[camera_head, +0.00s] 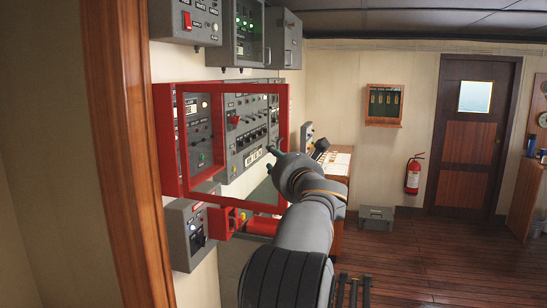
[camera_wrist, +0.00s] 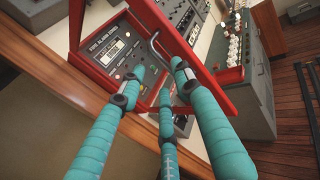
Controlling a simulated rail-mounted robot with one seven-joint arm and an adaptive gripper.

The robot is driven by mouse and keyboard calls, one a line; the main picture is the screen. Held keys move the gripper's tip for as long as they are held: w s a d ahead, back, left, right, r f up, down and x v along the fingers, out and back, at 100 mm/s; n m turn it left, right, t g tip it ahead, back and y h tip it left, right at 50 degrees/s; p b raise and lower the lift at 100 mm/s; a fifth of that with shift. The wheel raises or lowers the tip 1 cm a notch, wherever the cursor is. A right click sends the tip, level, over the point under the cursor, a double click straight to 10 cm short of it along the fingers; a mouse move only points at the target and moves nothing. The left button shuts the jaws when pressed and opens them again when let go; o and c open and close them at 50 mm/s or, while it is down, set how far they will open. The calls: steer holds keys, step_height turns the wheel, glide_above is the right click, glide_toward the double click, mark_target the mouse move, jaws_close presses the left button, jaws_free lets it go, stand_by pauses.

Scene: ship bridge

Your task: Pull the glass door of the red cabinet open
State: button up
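A bent metal handle (camera_wrist: 153,44) shows on the door. My gripper (camera_head: 270,157) is by the door's free edge. In the wrist view its teal fingers (camera_wrist: 158,78) are spread apart around the handle's lower end, with nothing clearly clamped. I cannot tell whether they touch the handle.
A wooden post (camera_head: 118,150) stands close at the left. A console (camera_head: 338,162) is beyond my gripper. A fire extinguisher (camera_head: 412,175) hangs near the wooden door (camera_head: 470,150). The floor at right is clear.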

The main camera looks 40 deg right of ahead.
steer(key=v, duration=0.4)
steer(key=x, duration=0.7)
steer(key=shift+d, duration=0.2)
steer(key=shift+w, duration=0.2)
